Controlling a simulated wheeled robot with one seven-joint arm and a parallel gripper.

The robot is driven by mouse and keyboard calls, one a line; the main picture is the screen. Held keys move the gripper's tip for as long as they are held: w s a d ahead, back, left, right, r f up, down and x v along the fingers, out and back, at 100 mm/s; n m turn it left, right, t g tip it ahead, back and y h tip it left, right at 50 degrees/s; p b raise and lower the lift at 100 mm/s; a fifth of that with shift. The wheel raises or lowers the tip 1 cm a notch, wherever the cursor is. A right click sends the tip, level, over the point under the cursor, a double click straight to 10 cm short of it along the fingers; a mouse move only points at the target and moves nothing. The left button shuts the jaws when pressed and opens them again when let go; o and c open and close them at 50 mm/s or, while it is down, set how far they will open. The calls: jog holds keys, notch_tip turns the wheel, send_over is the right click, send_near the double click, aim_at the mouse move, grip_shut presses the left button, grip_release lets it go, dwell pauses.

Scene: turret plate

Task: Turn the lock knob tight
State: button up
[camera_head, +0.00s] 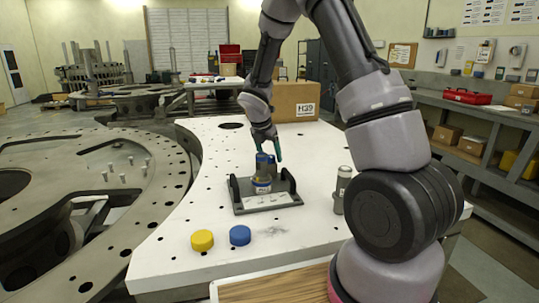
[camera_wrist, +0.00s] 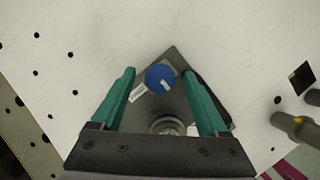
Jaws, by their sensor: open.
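The lock knob (camera_wrist: 160,77) is a round blue knob with a white mark, seen from above in the wrist view. It also shows in the head view (camera_head: 264,159), on top of a grey block of the dark fixture (camera_head: 240,209). My gripper (camera_head: 268,150) is above the fixture, pointing down. In the wrist view my gripper (camera_wrist: 159,72) is open, with one green finger on each side of the knob and gaps between. Whether the fingertips are level with the knob is unclear. A cylinder with blue and yellow bands (camera_head: 262,185) sits in the fixture.
A yellow cap (camera_head: 202,240) and a blue cap (camera_head: 240,235) lie in front on the white plate (camera_head: 180,215). A grey cylinder (camera_head: 341,190) stands to the right of the fixture. A cardboard box (camera_head: 296,103) is behind. The plate left of the fixture is clear.

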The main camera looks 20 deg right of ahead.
grip_shut()
jog(key=m+g, duration=0.1)
jog(key=m, duration=0.3)
jog(key=shift+w+a+h, duration=0.1)
jog(key=shift+w+h, duration=0.05)
jog(key=shift+h, duration=0.25)
jog(key=m+g, duration=0.2)
jog(key=m, duration=0.2)
jog(key=shift+w+m, duration=0.1)
jog(key=shift+m, duration=0.2)
jog(key=m+g, duration=0.1)
jog(key=m, duration=0.3)
jog(key=shift+w+g, duration=0.15)
jog(key=shift+g, duration=0.25)
jog(key=shift+m+g+y, duration=0.4)
jog(key=shift+m+g, duration=0.4)
jog(key=shift+m, duration=1.9)
jog(key=shift+w, duration=0.1)
